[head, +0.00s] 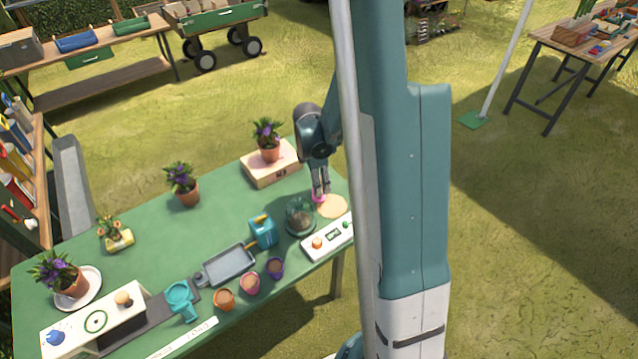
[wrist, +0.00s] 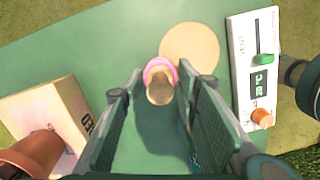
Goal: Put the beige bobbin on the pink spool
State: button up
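A pink spool (wrist: 155,64) stands on the green table near a round beige mat. A beige bobbin-like piece (wrist: 160,90) shows at the pink spool, overlapping it in the wrist view; it seems to sit on it, but the exact contact cannot be told. In the head view the pink spool (head: 319,199) is a small pink patch under my fingertips. My gripper (wrist: 160,72) is open and points down, one finger on each side of the beige piece, with visible gaps. The gripper also shows in the head view (head: 320,190).
The round beige mat (wrist: 203,47) lies beside the spool. A white control panel (wrist: 238,60) is to the right. A wooden box (wrist: 62,105) with a potted plant is at left. A glass cloche (head: 300,220) and blue watering can (head: 263,232) stand close by.

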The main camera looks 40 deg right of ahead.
jog(key=shift+r, duration=0.15)
jog(key=shift+w+a+r+p, duration=0.1)
jog(key=shift+a+r+p, duration=0.15)
jog(key=shift+r, duration=1.75)
jog(key=shift+w+a+r+p, duration=0.1)
jog(key=shift+a+r+p, duration=0.15)
jog(key=shift+r, duration=1.75)
jog(key=shift+a+r+p, duration=0.2)
jog(key=shift+r+p, duration=0.1)
jog(key=shift+r, duration=1.7)
jog(key=s+a+r+m+t, duration=0.2)
jog(key=s+a+r+m, duration=0.1)
jog(key=a+r, duration=0.4)
jog(key=s+a+r+m+t, duration=0.2)
jog(key=s+a+r+m, duration=0.2)
jog(key=a+r, duration=0.25)
jog(key=s+a+r+m+t, duration=0.1)
jog(key=s+a+r+m, duration=0.1)
jog(key=s+a, duration=0.3)
jog(key=s+a+r+m+t+y, duration=0.1)
jog(key=s+a+r+m+t, duration=0.1)
jog(key=s+a+m, duration=0.3)
jog(key=shift+s+a+r+m+t, duration=0.3)
jog(key=shift+s+a+r, duration=0.25)
jog(key=shift+s+r, duration=0.3)
